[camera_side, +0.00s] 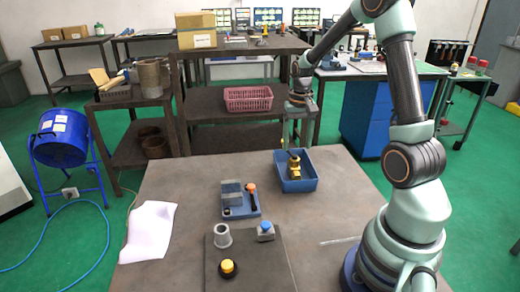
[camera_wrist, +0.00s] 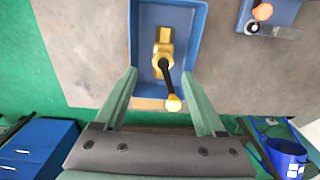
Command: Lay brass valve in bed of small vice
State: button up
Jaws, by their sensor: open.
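The brass valve (camera_side: 294,168) lies in the blue tray (camera_side: 310,183) at the back of the table. In the wrist view the valve (camera_wrist: 164,48) has a black lever with a pale yellow knob pointing toward me. My gripper (camera_side: 297,142) is open and empty, above the far side of the tray. In the wrist view its fingers (camera_wrist: 158,78) stand apart on either side of the lever. What I take for the small vice (camera_side: 240,211) has a blue base, grey block and orange-knobbed black handle, left of the tray. Part of it shows in the wrist view (camera_wrist: 285,20).
A dark plate (camera_side: 250,262) at the table front carries a grey hollow cylinder (camera_side: 222,236), a yellow button (camera_side: 228,267) and a blue-topped block (camera_side: 266,231). White paper (camera_side: 148,231) lies at the left edge.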

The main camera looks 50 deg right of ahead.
notch_tip(320, 180, up, 4)
jog(key=shift+r, duration=0.15)
jog(key=s+a+r+n+t, duration=0.2)
jog(key=s+a+r+n, duration=0.1)
jog(key=a, duration=0.8)
jog(key=s+a+r+n+t, duration=0.3)
jog(key=a+r+n, duration=0.3)
jog(key=a, duration=0.5)
jog(key=shift+a+r+t, duration=0.15)
jog(key=shift+r+t, duration=0.15)
jog(key=shift+r, duration=0.6)
jog(key=shift+o, duration=0.4)
jog(key=shift+w, duration=0.1)
